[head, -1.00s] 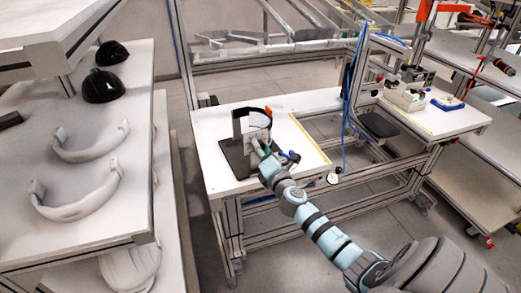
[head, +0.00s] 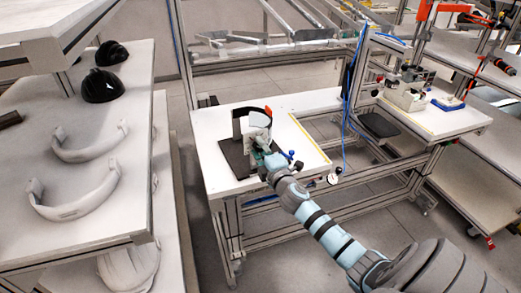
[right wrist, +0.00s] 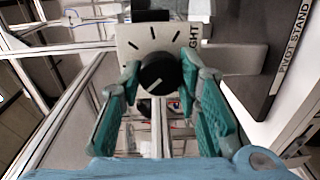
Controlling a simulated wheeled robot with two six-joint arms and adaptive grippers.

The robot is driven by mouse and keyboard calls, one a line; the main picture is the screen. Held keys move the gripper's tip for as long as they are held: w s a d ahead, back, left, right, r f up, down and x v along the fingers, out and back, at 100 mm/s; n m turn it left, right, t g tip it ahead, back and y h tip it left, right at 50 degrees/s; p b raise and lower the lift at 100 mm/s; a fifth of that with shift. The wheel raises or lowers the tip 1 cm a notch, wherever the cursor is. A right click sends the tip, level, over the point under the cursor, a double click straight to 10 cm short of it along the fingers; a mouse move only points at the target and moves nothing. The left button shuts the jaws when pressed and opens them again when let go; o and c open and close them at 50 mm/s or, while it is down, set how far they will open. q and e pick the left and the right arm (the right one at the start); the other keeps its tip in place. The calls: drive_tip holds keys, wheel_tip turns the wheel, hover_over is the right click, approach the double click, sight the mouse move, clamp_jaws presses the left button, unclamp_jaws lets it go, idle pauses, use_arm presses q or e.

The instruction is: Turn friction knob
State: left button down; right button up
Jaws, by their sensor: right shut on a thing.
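The friction knob (right wrist: 160,76) is a round black knob with a white pointer line, on a white plate with dial marks (right wrist: 157,38) in the right wrist view. My right gripper (right wrist: 161,80) has its teal fingers on both sides of the knob, shut on it. In the head view my right gripper (head: 262,158) is at the front of the fixture (head: 257,125), which stands on a dark base plate (head: 236,158) on the white table. The knob is hidden there by the gripper. My left gripper is not in view.
The white table (head: 213,170) has free room around the dark base. A small blue-handled part (head: 291,160) sits close to the right of my gripper. At left, a shelf (head: 105,205) holds black helmet shells (head: 103,86) and pale curved bands (head: 75,200).

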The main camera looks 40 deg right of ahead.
drive_tip(key=shift+m, duration=0.3)
drive_tip(key=o, duration=1.1)
drive_tip(key=shift+o, duration=0.2)
drive_tip(key=v, duration=1.2)
